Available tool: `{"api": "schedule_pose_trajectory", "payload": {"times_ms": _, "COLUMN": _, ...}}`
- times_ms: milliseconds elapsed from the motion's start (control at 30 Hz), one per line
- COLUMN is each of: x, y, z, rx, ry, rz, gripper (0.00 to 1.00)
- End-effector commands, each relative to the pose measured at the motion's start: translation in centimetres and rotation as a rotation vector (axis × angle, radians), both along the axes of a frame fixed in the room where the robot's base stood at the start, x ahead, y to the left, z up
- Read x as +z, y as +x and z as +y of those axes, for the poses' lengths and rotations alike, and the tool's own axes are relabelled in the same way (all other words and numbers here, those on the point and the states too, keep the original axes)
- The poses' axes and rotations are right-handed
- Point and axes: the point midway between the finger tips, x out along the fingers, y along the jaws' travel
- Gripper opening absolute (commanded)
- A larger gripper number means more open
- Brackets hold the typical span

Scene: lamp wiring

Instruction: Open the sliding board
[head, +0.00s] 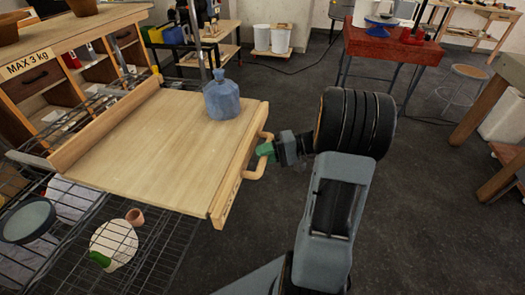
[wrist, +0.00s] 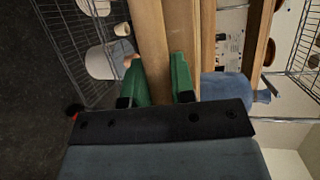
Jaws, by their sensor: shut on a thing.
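The sliding board (head: 150,135) is a pale wooden panel that juts out from the wire shelf unit in the head view. A wooden bar handle (head: 258,170) is fixed to its right front edge. My gripper (head: 265,150), with green fingers, is at this handle and shut on it.
Wire racks (head: 150,245) with a white round pot (head: 114,243) and other vessels lie below the board. A wooden cabinet marked "MAX 3 kg" (head: 30,62) stands behind at left. A red table (head: 393,42) stands at the back. Dark floor (head: 440,200) to the right is clear.

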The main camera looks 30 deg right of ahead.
Motion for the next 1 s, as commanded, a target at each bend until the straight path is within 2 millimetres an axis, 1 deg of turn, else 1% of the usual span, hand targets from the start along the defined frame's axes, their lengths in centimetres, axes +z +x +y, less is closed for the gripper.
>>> {"api": "schedule_pose_trajectory", "payload": {"times_ms": 500, "x": 0.00, "y": -0.30, "z": -0.12, "rx": 0.009, "ry": -0.002, "rz": -0.002, "gripper": 0.00}}
{"api": "schedule_pose_trajectory", "payload": {"times_ms": 533, "x": 0.00, "y": -0.30, "z": -0.13, "rx": 0.009, "ry": -0.002, "rz": -0.002, "gripper": 0.26}}
{"api": "schedule_pose_trajectory", "payload": {"times_ms": 600, "x": 0.00, "y": -0.31, "z": -0.14, "rx": 0.008, "ry": -0.001, "rz": -0.001, "gripper": 0.33}}
{"api": "schedule_pose_trajectory", "payload": {"times_ms": 767, "x": 0.00, "y": -0.31, "z": -0.15, "rx": 0.008, "ry": -0.001, "rz": -0.001, "gripper": 0.48}}
{"api": "schedule_pose_trajectory", "payload": {"times_ms": 1000, "x": 0.03, "y": -0.33, "z": -0.21, "rx": 0.007, "ry": -0.001, "rz": -0.001, "gripper": 0.48}}
